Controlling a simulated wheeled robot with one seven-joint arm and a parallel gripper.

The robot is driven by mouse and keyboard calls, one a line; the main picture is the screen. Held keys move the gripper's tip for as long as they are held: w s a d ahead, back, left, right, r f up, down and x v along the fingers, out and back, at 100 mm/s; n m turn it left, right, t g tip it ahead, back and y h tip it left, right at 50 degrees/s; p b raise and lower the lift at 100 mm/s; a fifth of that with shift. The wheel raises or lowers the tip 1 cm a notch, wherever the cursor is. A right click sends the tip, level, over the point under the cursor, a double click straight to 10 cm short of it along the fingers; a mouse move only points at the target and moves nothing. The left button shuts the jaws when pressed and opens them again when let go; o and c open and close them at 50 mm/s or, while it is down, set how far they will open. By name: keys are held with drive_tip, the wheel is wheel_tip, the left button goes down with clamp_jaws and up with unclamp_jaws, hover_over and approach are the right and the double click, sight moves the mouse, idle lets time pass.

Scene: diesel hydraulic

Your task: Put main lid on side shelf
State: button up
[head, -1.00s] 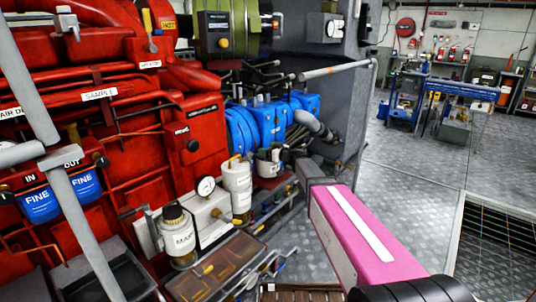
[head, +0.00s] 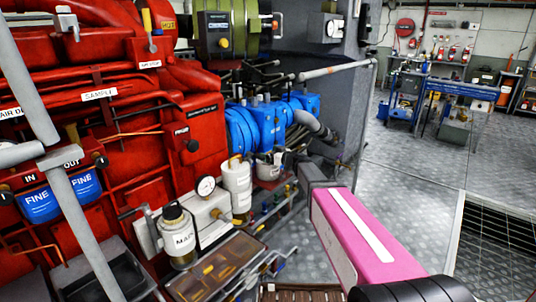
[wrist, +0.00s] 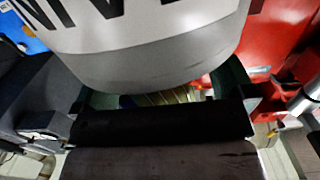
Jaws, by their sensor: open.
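A jar labelled "MAIN" (head: 182,243) stands at the lower middle-left in the head view, with a dark round top (head: 172,211), apparently its lid. In the wrist view a large white and grey rounded body (wrist: 150,50) with upside-down "MAIN" lettering fills the upper middle. My gripper (wrist: 163,100) is open, its dark green fingers showing left and right below that body. I cannot tell whether they touch it. I cannot tell which surface is the side shelf.
A see-through brown box (head: 215,268) lies just in front of the jar. A grey open tray (head: 100,272) is at the lower left. A pressure gauge (head: 205,187) and a white canister (head: 237,185) stand close behind. Grey pipes cross the left side. Open floor lies to the right.

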drive_tip(key=v, duration=1)
drive_tip(key=s+d+f+m+g+h, duration=0.2)
drive_tip(key=s+f+g+h, duration=0.15)
drive_tip(key=s+f, duration=0.35)
drive_tip(key=s+d+f+m+g+h, duration=0.2)
drive_tip(key=s+f+g, duration=0.3)
drive_tip(key=s, duration=0.4)
drive_tip(key=s+d+f+m+g+h, duration=0.2)
drive_tip(key=s+d+f+m+h, duration=0.3)
drive_tip(key=s+d+h, duration=0.3)
drive_tip(key=s+d+m, duration=0.1)
drive_tip(key=s+d, duration=0.1)
drive_tip(key=s, duration=0.1)
drive_tip(key=shift+d+f, duration=0.15)
drive_tip(key=shift+d, duration=0.1)
